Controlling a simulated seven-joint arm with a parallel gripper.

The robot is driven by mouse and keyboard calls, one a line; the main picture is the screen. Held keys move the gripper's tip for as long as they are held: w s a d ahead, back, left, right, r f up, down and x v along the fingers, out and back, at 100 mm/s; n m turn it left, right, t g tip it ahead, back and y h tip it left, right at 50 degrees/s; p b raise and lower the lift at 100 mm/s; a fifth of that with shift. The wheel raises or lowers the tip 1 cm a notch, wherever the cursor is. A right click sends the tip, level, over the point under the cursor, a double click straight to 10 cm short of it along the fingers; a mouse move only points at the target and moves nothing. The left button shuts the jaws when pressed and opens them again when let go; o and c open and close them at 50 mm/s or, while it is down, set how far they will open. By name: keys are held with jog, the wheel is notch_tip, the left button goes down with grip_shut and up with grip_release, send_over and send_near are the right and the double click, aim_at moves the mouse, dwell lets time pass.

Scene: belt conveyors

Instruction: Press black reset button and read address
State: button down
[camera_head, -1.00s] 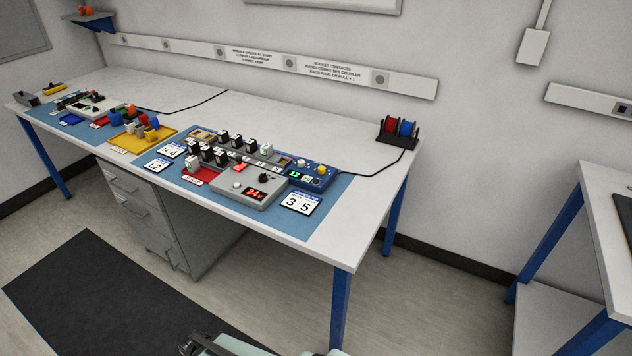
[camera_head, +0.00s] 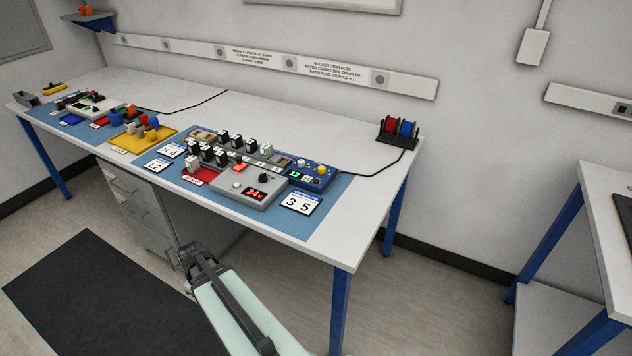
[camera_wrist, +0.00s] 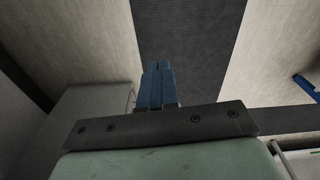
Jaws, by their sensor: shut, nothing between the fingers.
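A blue module (camera_head: 327,179) with a small green display (camera_head: 294,174) and pale and yellow knobs sits at the right end of the blue mat. In front of it, a grey box (camera_head: 250,203) carries a red display (camera_head: 256,192) reading "24v", a white button (camera_head: 237,184) and a black knob-like part (camera_head: 264,177). I cannot tell for sure which part is the black reset button, and the green digits are too small to read safely. My gripper (camera_head: 184,252) is shut and empty, in front of the bench beside the drawers. Its closed blue fingers (camera_wrist: 158,84) show in the wrist view.
A number card (camera_head: 301,203) reading "3 5" lies right of the grey box. Rows of black and white blocks stand on the panel behind. A yellow tray (camera_head: 122,141) lies farther left. The drawer unit (camera_head: 140,207) stands under the bench.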

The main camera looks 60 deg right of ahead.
jog(key=w+d+r+t+h, duration=0.1)
jog(key=d+r, duration=0.6)
jog(key=w+d+r+t, duration=0.1)
jog(key=d+r, duration=0.6)
jog(key=r, duration=0.1)
jog(key=w+d+r+t+h, duration=0.1)
jog(key=d+r, duration=0.6)
jog(key=r, duration=0.1)
jog(key=shift+w+r+t+h, duration=0.2)
jog(key=shift+t+h, duration=0.1)
jog(key=shift+t, duration=0.1)
jog(key=s+d+r+m+t, duration=0.1)
jog(key=s+d+r+m, duration=0.3)
jog(key=d, duration=0.3)
jog(key=s+d+r+m+t, duration=0.1)
jog(key=s+d+m, duration=0.3)
jog(key=s+d, duration=0.15)
notch_tip(320, 180, up, 6)
jog(key=m+t+h, duration=0.1)
jog(key=m+t, duration=0.1)
jog(key=m, duration=0.5)
send_over(318, 182)
jog(key=shift+d+f, duration=0.1)
jog(key=shift+f, duration=0.1)
jog(key=shift+f, duration=0.2)
jog(key=shift+f, duration=4.25)
